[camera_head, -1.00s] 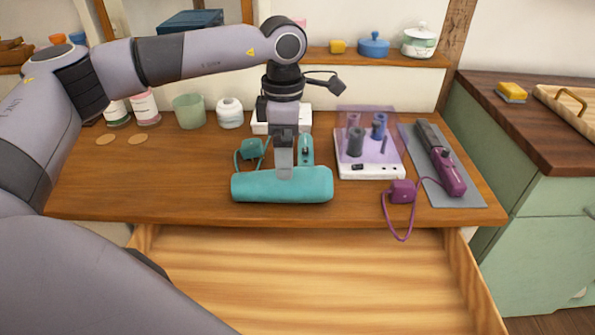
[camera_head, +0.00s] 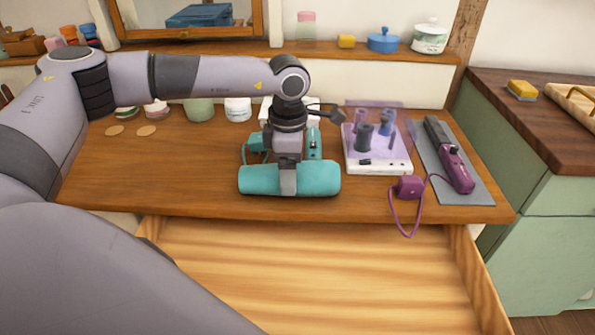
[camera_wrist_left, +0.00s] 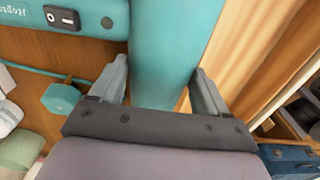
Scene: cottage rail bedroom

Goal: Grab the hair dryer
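The teal hair dryer (camera_head: 318,178) lies on the wooden tabletop, its barrel along the front edge and its handle (camera_head: 314,143) pointing back. Its plug and cord (camera_head: 254,143) lie left of the handle. My left gripper (camera_head: 288,185) points straight down over the middle of the barrel. In the left wrist view the open fingers (camera_wrist_left: 160,78) stand on either side of the barrel (camera_wrist_left: 166,35), close to its sides; I cannot tell whether they touch it. The handle with a switch shows at the upper left there. My right gripper is not in view.
A white hair-roller box with a clear lid (camera_head: 378,160) stands to the right. Beyond it a purple styling iron (camera_head: 455,170) lies on a grey mat (camera_head: 470,192). Jars (camera_head: 198,110) line the back. An empty open drawer (camera_head: 310,270) juts out below the front edge.

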